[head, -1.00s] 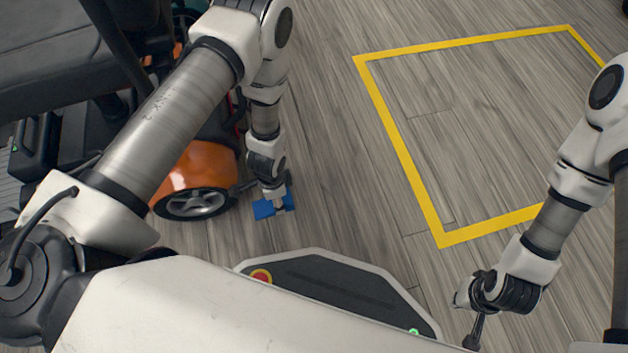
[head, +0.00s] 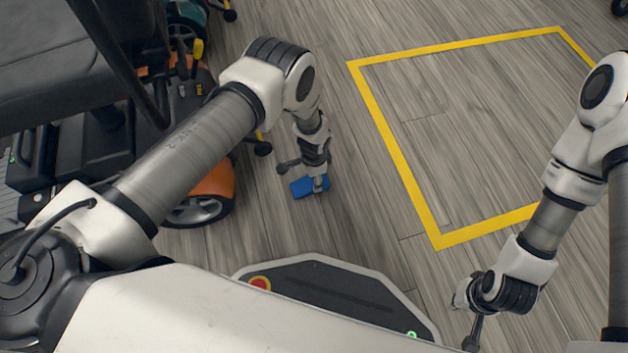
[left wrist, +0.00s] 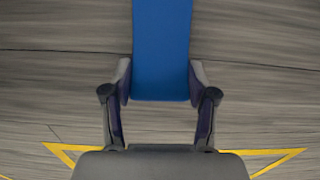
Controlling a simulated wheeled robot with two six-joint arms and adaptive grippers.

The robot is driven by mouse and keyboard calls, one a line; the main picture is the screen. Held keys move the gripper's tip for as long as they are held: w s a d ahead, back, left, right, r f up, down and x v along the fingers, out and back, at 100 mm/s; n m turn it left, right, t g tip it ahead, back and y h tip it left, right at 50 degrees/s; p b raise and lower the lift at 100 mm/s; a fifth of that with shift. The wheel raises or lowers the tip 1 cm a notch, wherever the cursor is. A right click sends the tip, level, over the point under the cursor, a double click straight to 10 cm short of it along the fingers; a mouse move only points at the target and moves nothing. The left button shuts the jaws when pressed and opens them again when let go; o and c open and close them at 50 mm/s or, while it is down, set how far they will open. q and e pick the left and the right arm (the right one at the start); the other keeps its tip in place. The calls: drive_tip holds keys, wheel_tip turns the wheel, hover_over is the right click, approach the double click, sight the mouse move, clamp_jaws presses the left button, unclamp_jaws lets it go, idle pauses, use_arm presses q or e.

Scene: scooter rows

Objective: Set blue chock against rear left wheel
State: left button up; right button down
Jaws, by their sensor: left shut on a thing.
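The blue chock (head: 304,188) is at the tip of my left gripper (head: 318,186), to the right of the orange scooter. In the left wrist view my left gripper (left wrist: 160,90) is shut on the blue chock (left wrist: 161,45), with a finger on each side. I cannot tell whether the chock touches the floor. A wheel (head: 199,210) of the orange scooter (head: 216,182) shows left of the chock, apart from it and partly behind my left arm. My right gripper (head: 476,314) is at the lower right, far from the chock; its fingers are too small to tell their state.
A yellow floor outline (head: 395,150) marks an empty area on the right. Bare wooden floor lies between it and the scooter. A dark seat (head: 55,45) and a teal scooter (head: 190,15) stand at the upper left.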

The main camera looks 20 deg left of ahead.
use_arm(q)
drive_tip(key=shift+w+f, duration=0.1)
drive_tip(key=shift+f, duration=0.15)
clamp_jaws()
drive_tip(key=shift+f, duration=0.15)
drive_tip(key=o, duration=1.5)
unclamp_jaws()
use_arm(e)
drive_tip(key=shift+f, duration=0.3)
use_arm(q)
wheel_tip(320, 180, up, 12)
drive_tip(key=p, duration=0.7)
drive_tip(key=s+a+n, duration=0.5)
drive_tip(key=s+a, duration=0.2)
drive_tip(key=s, duration=0.5)
drive_tip(key=s+a+r+n, duration=0.1)
drive_tip(key=s+r+n, duration=0.2)
drive_tip(key=s, duration=0.4)
drive_tip(key=s+a+r+n, duration=0.1)
drive_tip(key=s+r+n, duration=0.2)
drive_tip(key=s+r, duration=0.2)
drive_tip(key=s, duration=0.3)
drive_tip(key=shift+a+r, duration=0.35)
drive_tip(key=shift+a, duration=0.05)
use_arm(e)
wheel_tip(320, 180, up, 7)
